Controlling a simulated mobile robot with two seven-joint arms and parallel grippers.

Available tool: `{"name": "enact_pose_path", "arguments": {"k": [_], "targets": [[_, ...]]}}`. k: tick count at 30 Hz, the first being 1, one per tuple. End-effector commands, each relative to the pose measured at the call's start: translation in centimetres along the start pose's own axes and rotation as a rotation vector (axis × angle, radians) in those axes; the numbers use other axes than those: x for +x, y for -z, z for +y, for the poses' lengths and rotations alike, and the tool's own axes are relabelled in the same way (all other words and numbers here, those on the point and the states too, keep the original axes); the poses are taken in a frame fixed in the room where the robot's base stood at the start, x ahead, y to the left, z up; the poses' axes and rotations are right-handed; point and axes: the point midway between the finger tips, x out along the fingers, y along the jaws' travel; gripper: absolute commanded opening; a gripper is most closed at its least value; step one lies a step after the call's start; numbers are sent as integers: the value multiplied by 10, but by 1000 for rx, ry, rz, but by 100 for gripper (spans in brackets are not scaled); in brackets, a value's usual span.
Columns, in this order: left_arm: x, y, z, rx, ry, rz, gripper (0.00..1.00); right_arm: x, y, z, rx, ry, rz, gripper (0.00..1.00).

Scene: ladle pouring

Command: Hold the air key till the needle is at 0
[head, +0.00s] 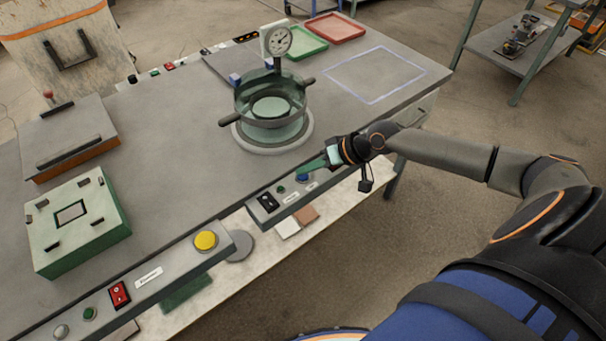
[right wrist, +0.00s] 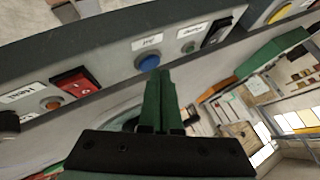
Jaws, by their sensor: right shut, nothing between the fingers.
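The air key is a blue button (head: 302,177) on the table's front control panel. In the right wrist view the blue button (right wrist: 148,62) has an upside-down label that seems to read "Air". My right gripper (head: 303,168) is shut and empty, with its green fingertips at the blue button. In the right wrist view the fingertips (right wrist: 159,72) are right by the button's edge; I cannot tell whether they touch it. The gauge (head: 276,40) has a white round dial and stands behind the pot. Its needle is too small to read. My left gripper is out of view.
A dark, see-through pot (head: 270,97) with two handles stands on a round pale base. A green button (head: 281,189) and a black switch (head: 268,203) sit beside the blue button. Red (head: 334,28) and green (head: 304,42) trays lie at the back.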

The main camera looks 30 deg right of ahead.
Motion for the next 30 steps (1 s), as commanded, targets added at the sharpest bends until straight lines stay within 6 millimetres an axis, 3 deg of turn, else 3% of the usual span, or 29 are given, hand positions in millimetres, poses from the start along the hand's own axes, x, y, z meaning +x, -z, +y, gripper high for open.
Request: {"name": "enact_pose_path", "arguments": {"k": [30], "targets": [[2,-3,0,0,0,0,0,6,-5,4,0,0,-2,0]]}}
